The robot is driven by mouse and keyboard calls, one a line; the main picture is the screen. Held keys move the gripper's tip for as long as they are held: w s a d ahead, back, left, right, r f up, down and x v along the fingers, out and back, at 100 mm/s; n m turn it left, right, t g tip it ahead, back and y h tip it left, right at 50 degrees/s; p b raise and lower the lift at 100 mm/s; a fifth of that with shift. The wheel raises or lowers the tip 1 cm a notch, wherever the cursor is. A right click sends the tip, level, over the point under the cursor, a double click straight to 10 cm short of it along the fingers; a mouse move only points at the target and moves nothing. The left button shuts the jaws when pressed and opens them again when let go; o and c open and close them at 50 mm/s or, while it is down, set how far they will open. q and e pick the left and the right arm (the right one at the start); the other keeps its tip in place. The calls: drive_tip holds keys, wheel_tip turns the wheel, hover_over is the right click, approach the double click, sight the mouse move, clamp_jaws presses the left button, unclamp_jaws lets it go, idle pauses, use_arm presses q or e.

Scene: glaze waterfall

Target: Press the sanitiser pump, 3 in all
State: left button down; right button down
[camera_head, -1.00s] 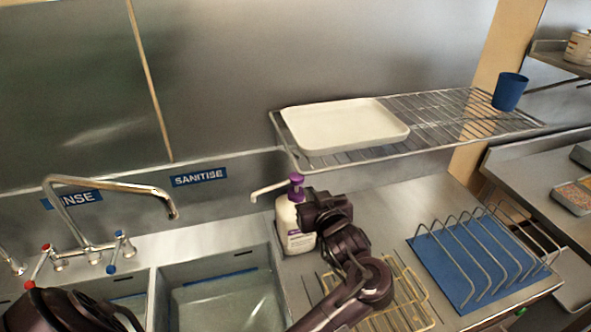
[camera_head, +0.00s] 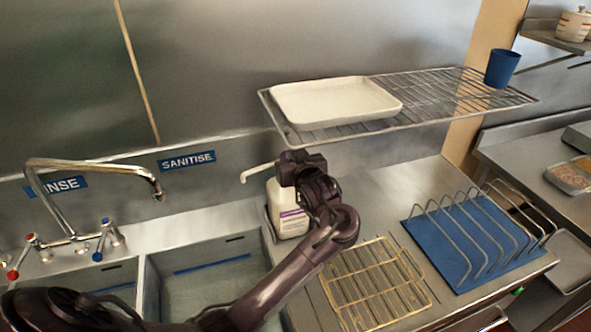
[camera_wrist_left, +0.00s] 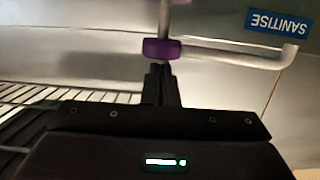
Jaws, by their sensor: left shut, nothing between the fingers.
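The sanitiser bottle (camera_head: 287,217) is white with a labelled front and stands upright on the steel counter by the sink. Its pale spout (camera_head: 256,172) points left. My left gripper (camera_head: 290,162) is at the pump's top and hides nearly all of the purple pump head in the head view. In the left wrist view, which is upside down, the purple pump head (camera_wrist_left: 162,49) and spout (camera_wrist_left: 235,54) show just beyond the shut, empty fingertips (camera_wrist_left: 159,72). I cannot tell whether they touch the head. My right gripper is not in view.
A wire shelf (camera_head: 440,100) with a white tray (camera_head: 335,100) and blue cup (camera_head: 501,68) hangs behind and above. The sink (camera_head: 205,285) and taps (camera_head: 75,240) are left. A yellow wire rack (camera_head: 375,285) and blue-based plate rack (camera_head: 470,240) are right.

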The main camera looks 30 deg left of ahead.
use_arm(q)
drive_tip(key=shift+a, duration=0.1)
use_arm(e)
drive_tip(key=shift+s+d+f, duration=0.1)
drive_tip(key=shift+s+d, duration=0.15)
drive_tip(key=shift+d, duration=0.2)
